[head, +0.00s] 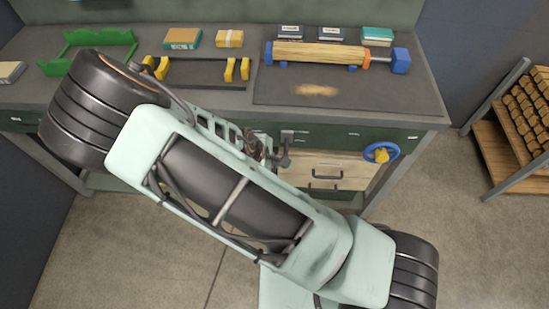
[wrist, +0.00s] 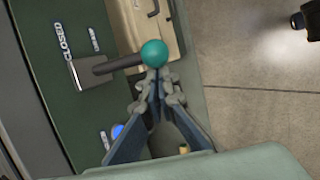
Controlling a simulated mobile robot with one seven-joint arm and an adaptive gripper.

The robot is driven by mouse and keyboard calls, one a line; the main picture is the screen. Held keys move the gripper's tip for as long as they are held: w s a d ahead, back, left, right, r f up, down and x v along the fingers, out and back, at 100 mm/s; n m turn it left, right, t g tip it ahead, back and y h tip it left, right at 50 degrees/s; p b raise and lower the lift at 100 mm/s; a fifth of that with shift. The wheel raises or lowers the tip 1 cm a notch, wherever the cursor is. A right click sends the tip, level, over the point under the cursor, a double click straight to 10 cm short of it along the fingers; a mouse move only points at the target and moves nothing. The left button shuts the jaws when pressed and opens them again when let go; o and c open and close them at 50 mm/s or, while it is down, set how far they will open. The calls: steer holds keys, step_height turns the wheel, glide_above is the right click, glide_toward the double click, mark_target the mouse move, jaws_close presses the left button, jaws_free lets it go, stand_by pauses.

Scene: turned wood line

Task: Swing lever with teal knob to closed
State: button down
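The teal knob (wrist: 154,53) is on the end of a dark lever (wrist: 120,64) in the wrist view. The lever runs left from the knob to a square grey plate (wrist: 88,71) on the green bench front. The word CLOSED is printed beyond the plate, with a smaller label beside it. My gripper (wrist: 156,80) has its fingertips right at the near side of the knob, with little space between them. Whether they touch or grip it is unclear. In the head view the lever's plate (head: 287,136) shows beside my gripper (head: 267,151), and my arm hides much there.
A blue handwheel (head: 381,152) is on the bench front, right of a wooden drawer (head: 325,171). The bench top (head: 400,103) carries a wooden cylinder (head: 318,53), a yellow-blocked stand (head: 200,70) and several boxes. A rack of wood pieces (head: 530,105) stands right. Floor is open in front.

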steer(key=r+g+p, duration=0.2)
steer(key=r+g, duration=0.1)
steer(key=w+r+g+p, duration=0.1)
steer(key=g, duration=0.1)
steer(key=shift+d+r+n, duration=0.2)
steer(key=shift+r+n, duration=0.15)
steer(key=shift+n, duration=0.05)
steer(key=shift+r+p, duration=0.2)
steer(key=shift+p, duration=0.2)
steer(key=shift+r+p, duration=0.35)
steer(key=shift+r, duration=0.3)
steer(key=shift+f, duration=0.1)
